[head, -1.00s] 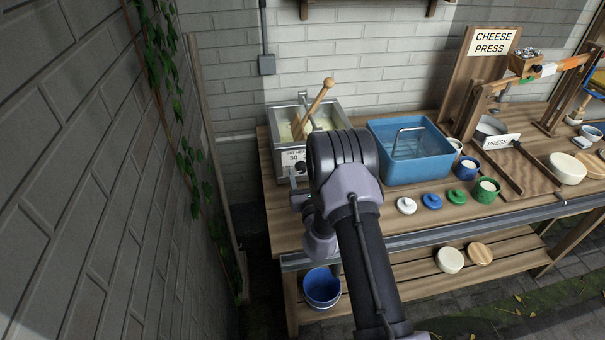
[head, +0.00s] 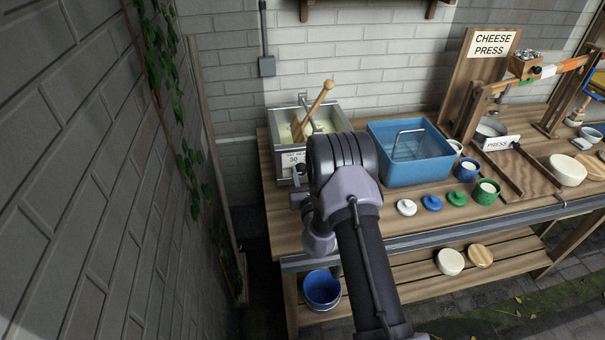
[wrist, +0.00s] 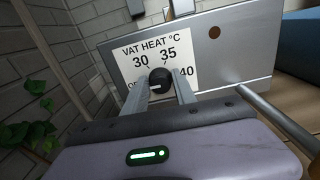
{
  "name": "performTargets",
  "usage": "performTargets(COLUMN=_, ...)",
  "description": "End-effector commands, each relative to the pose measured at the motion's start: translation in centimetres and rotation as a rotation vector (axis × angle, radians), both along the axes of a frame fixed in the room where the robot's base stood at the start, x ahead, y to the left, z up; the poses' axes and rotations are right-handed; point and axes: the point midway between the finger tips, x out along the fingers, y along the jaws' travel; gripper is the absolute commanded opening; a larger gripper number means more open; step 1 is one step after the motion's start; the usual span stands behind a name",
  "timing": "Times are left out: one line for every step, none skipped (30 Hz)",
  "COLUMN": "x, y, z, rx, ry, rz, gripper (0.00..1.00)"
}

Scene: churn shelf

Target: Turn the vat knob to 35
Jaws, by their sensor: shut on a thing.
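The vat (head: 290,162) is a metal box at the back left of the bench, with a wooden-handled paddle in pale contents. Its front carries a white dial label (wrist: 147,62) reading "VAT HEAT °C", with 30, 35 and 40 legible. The black round vat knob (wrist: 160,78) sits below the 30 and 35. My gripper (wrist: 160,84) is shut on the knob, one finger on each side. The knob's pointer cannot be made out, so its setting is unclear. In the head view my arm hides most of the gripper.
A blue tub (head: 410,152) stands right of the vat. Small white, blue and green lids (head: 432,202) and pots lie in front of it. The cheese press (head: 490,85) is further right. A brick wall (head: 90,180) rises close on the left.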

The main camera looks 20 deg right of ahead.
Motion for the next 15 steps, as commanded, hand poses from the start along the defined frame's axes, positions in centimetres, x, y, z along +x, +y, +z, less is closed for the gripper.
performTargets(x=-0.02, y=-0.03, z=0.06, rx=0.016, ry=-0.002, rz=0.0, gripper=0.0)
performTargets(x=-0.02, y=-0.04, z=0.07, rx=0.03, ry=-0.005, rz=0.0, gripper=0.0)
performTargets(x=-0.01, y=-0.04, z=0.08, rx=0.05, ry=-0.009, rz=0.001, gripper=0.0)
performTargets(x=-0.01, y=-0.04, z=0.09, rx=0.069, ry=-0.013, rz=0.001, gripper=0.0)
performTargets(x=0.0, y=-0.04, z=0.09, rx=0.087, ry=-0.017, rz=0.002, gripper=0.0)
performTargets(x=0.0, y=-0.04, z=0.11, rx=0.117, ry=-0.023, rz=0.003, gripper=0.0)
performTargets(x=0.0, y=-0.05, z=0.12, rx=0.141, ry=-0.028, rz=0.003, gripper=0.0)
performTargets(x=0.01, y=-0.07, z=0.13, rx=0.165, ry=-0.033, rz=0.003, gripper=0.0)
performTargets(x=0.0, y=-0.08, z=0.16, rx=0.2, ry=-0.04, rz=0.003, gripper=0.0)
performTargets(x=0.0, y=-0.09, z=0.17, rx=0.226, ry=-0.046, rz=0.003, gripper=0.0)
performTargets(x=-0.01, y=-0.1, z=0.17, rx=0.255, ry=-0.051, rz=0.003, gripper=0.0)
performTargets(x=-0.01, y=-0.12, z=0.16, rx=0.292, ry=-0.059, rz=0.002, gripper=0.0)
performTargets(x=-0.02, y=-0.12, z=0.14, rx=0.321, ry=-0.065, rz=0.002, gripper=0.0)
performTargets(x=-0.04, y=-0.14, z=0.12, rx=0.349, ry=-0.071, rz=0.002, gripper=0.0)
performTargets(x=-0.03, y=-0.16, z=0.11, rx=0.386, ry=-0.078, rz=0.002, gripper=0.0)
